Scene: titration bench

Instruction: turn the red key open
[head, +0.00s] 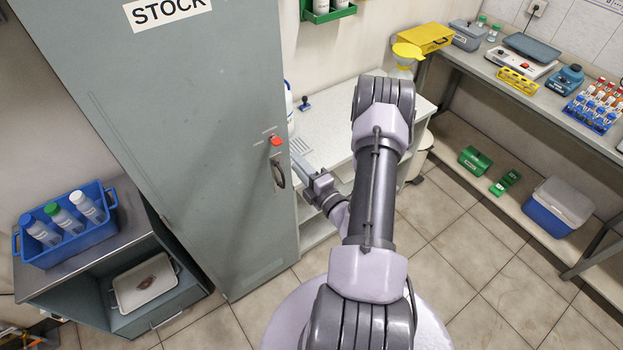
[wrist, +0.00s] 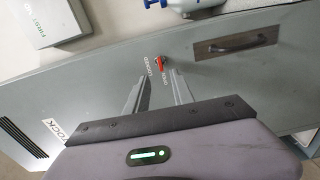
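The red key (head: 276,140) sits on the front of the tall grey-green STOCK cabinet (head: 170,130), just above the dark door handle (head: 278,173). In the wrist view the red key (wrist: 161,64) shows small, with the words LOCKED and OPEN printed beside it. Its exact angle is too small to tell. My gripper (head: 296,153) is in front of the cabinet, close to the key in the head view. In the wrist view my gripper (wrist: 159,76) is open, its two fingers spread, with the key beyond and between their tips. Nothing is held.
The door handle (wrist: 237,44) is right of the key in the wrist view. A white bench (head: 330,125) with a white bottle (head: 289,105) stands beside the cabinet. A blue crate of bottles (head: 65,250) is at left. The tiled floor (head: 470,265) is clear at right.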

